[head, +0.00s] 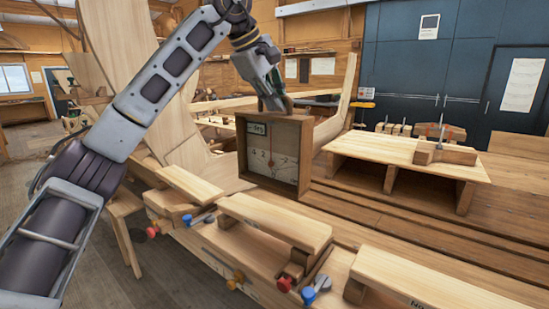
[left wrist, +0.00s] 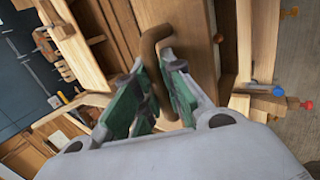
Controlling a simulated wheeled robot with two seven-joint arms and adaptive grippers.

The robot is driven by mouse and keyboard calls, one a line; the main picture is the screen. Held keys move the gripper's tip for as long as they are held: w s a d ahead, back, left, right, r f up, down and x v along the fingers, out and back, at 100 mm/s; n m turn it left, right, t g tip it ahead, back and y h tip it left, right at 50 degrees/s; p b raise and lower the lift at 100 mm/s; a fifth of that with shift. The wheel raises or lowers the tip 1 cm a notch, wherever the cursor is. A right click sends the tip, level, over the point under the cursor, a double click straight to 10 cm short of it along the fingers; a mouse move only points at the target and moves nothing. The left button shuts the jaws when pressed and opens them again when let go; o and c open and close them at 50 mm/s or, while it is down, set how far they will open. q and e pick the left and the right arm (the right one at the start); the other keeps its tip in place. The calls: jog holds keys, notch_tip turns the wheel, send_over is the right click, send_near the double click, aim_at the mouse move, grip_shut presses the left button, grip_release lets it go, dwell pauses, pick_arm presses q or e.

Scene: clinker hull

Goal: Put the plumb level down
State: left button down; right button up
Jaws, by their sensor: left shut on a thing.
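The plumb level (head: 286,158) is a square wooden box with a pale dial face, a red pointer and a handle on top. It is upright near the middle of the head view. My left gripper (head: 274,100) is above it, shut on its handle. In the left wrist view, the green-padded fingers of the left gripper (left wrist: 160,92) close around the brown curved handle (left wrist: 152,44). The lower edge of the level is close to the bench planks; I cannot tell whether it touches them. My right gripper is not in view.
A low wooden stand (head: 410,156) with open bays is to the right, with a wooden block tool (head: 443,152) on top. Pale planks (head: 275,221) with blue and red clamp knobs lie in front. Curved hull planks (head: 130,45) rise behind my left arm. Bare bench (head: 400,228) lies before the stand.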

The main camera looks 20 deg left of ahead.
aim_at(274, 118)
pick_arm(q)
notch_tip(274, 118, down, 4)
jog(key=shift+f+b, duration=0.25)
jog(key=shift+b, duration=0.1)
jog(key=shift+f, duration=0.55)
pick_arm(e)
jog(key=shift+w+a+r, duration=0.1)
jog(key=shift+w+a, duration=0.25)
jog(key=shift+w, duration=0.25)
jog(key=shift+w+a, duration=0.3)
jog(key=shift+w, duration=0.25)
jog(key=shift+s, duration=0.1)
